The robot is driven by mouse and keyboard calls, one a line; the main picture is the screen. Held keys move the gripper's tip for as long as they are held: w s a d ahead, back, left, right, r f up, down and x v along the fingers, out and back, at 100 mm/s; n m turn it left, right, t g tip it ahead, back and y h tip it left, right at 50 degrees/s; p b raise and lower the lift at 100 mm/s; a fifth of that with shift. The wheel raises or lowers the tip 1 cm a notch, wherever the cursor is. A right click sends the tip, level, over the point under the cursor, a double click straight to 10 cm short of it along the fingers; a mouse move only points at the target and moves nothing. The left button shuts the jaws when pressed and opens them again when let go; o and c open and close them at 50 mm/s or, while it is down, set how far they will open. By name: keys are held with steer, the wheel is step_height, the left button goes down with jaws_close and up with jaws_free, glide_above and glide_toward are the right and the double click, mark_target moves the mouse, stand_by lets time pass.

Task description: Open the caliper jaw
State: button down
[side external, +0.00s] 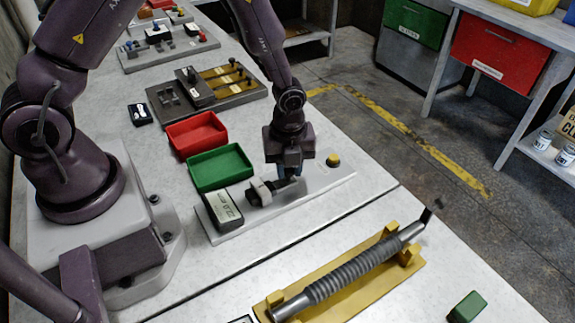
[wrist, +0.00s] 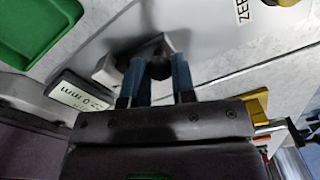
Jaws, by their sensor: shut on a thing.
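The caliper device stands on a pale base plate (side external: 310,192) on the bench. It has a dark box with a light display (side external: 222,208), a light grey fixed block (side external: 260,191) and a dark part beside the block. My gripper (side external: 288,174) reaches down over the plate, just right of the block. The fingers hide part of the jaw.
A yellow button (side external: 333,160) sits at the plate's right end. A green tray (side external: 221,168) and a red tray (side external: 197,134) lie behind the plate. A ribbed rod on a yellow stand (side external: 350,275) is in front, with a green block (side external: 467,306) to its right.

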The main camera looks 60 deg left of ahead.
steer(key=shift+w, duration=1.15)
steer(key=c, duration=0.9)
jaws_free()
steer(key=shift+c, duration=0.2)
steer(key=shift+r, duration=0.1)
step_height(320, 180, up, 13)
